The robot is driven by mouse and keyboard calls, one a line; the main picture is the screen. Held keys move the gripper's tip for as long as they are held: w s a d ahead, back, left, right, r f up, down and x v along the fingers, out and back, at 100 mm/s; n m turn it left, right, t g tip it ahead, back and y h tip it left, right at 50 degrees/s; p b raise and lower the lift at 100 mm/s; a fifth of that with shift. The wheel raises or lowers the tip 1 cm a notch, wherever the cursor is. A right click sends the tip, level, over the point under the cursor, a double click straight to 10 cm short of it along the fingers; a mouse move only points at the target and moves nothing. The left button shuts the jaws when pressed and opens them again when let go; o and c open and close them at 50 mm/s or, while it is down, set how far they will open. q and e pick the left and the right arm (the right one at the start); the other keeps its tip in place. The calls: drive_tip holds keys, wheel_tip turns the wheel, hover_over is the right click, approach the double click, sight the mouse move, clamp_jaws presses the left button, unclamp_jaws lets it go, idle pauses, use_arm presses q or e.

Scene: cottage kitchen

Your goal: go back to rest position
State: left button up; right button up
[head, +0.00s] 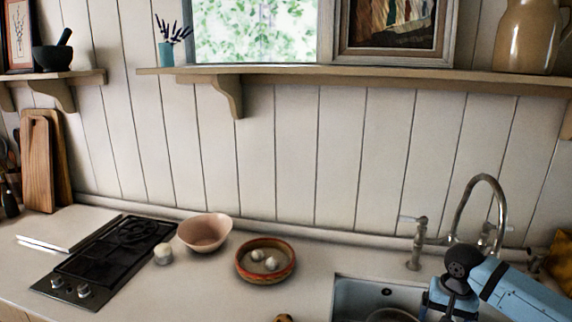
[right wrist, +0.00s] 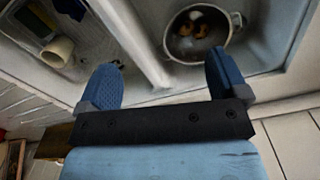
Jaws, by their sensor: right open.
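My right arm comes in from the right in the head view, over the sink. My right gripper (right wrist: 165,85) shows in the right wrist view with its two blue fingers spread apart and nothing between them. It hangs above the sink's divider edge. A metal pot (right wrist: 182,50) with a few brown items in it stands in the sink beyond the right finger. In the head view the pot (head: 392,314) is mostly cut off at the bottom edge. My left gripper is in neither view.
A pink bowl (head: 205,233), a red-rimmed dish (head: 246,272) holding white round items, and a small white item (head: 163,255) stand beside the black hob (head: 118,245). The faucet (head: 456,210) rises behind the sink. A cream cup (right wrist: 57,52) lies left in the wrist view.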

drive_tip(key=s+a+f+n+t+y, duration=0.1)
drive_tip(key=s+a+f+n, duration=0.25)
drive_tip(key=s+a, duration=0.5)
drive_tip(key=s+a+f+n+t+y, duration=0.1)
drive_tip(key=s+a+f+n, duration=0.2)
drive_tip(key=s+a+f, duration=0.35)
drive_tip(key=s+d+r+t+h, duration=0.1)
drive_tip(key=s+d+r, duration=0.15)
drive_tip(key=s, duration=0.65)
drive_tip(key=s+d+r+h, duration=0.1)
drive_tip(key=s+d, duration=0.2)
drive_tip(key=s, duration=0.6)
use_arm(q)
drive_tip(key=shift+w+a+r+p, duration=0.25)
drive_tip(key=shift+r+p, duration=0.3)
drive_tip(key=shift+p, duration=0.3)
use_arm(e)
drive_tip(key=w+a+f+n+t+y, duration=0.1)
drive_tip(key=w+a+f+t, duration=0.2)
drive_tip(key=f, duration=0.3)
drive_tip(key=w+a+f+n+t+y, duration=0.1)
drive_tip(key=w+a+f+t+y, duration=0.1)
drive_tip(key=f, duration=0.4)
drive_tip(key=w+a+t, duration=0.1)
drive_tip(key=a+t, duration=0.1)
drive_tip(key=shift+w+t, duration=0.4)
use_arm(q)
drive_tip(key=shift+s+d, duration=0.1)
